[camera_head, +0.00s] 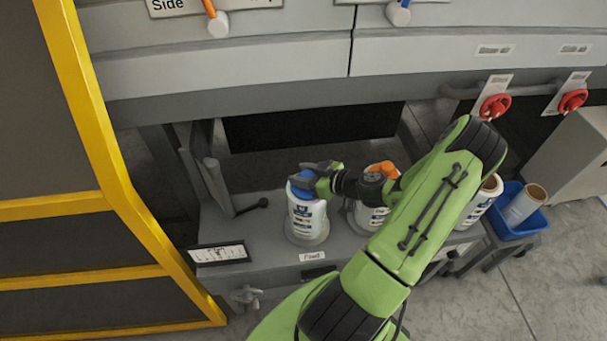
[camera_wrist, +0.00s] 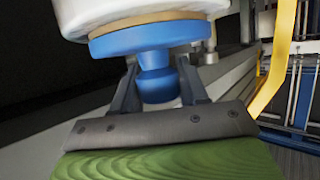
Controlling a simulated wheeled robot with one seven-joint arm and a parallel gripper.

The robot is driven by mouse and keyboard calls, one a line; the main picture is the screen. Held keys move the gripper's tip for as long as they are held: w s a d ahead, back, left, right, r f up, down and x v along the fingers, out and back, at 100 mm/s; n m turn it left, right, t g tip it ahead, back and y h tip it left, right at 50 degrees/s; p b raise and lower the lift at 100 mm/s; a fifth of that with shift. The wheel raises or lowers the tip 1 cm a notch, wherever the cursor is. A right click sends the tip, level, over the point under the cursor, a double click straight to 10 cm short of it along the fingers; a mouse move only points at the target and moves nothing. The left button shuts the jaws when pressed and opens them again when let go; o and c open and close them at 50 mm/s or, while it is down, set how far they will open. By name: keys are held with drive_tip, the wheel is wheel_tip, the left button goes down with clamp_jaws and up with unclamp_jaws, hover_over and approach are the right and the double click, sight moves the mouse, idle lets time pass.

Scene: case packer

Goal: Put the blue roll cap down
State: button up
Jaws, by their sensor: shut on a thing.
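The blue roll cap (camera_head: 303,182) is at the top of the left white roll (camera_head: 307,218) on the grey bench. My gripper (camera_head: 322,178) reaches it from the right and is shut on it. In the wrist view, the two fingers (camera_wrist: 158,88) are on either side of the narrow blue knob of the cap (camera_wrist: 150,40). The cap's wide disc lies against the brown core edge of the white roll (camera_wrist: 130,12), or very close to it. Whether the cap is fully seated cannot be told.
A second roll (camera_head: 368,217) with an orange cap (camera_head: 383,169) stands just right, partly behind my arm. A third roll (camera_head: 478,205) has an open core. A blue bin (camera_head: 535,222) holds another roll. A yellow guard frame (camera_head: 118,170) stands left; red knobs (camera_head: 494,105) hang at upper right.

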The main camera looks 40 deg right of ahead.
drive_tip(key=o, duration=1.1)
drive_tip(key=shift+o, duration=0.2)
drive_tip(key=v, duration=1.2)
drive_tip(key=w+a+r+n+g, duration=0.1)
drive_tip(key=w+a+r+g, duration=0.1)
drive_tip(key=a+r+g, duration=0.45)
drive_tip(key=w+a+r+n+g, duration=0.1)
drive_tip(key=a+g, duration=0.2)
drive_tip(key=a, duration=0.7)
drive_tip(key=s+a+r+m+t+h, duration=0.2)
drive_tip(key=s+a+r+m+h, duration=0.1)
drive_tip(key=s+a+r, duration=0.5)
wheel_tip(320, 180, up, 2)
drive_tip(key=shift+s+a+r+m, duration=0.25)
drive_tip(key=shift+s+m, duration=0.15)
drive_tip(key=shift+m, duration=0.5)
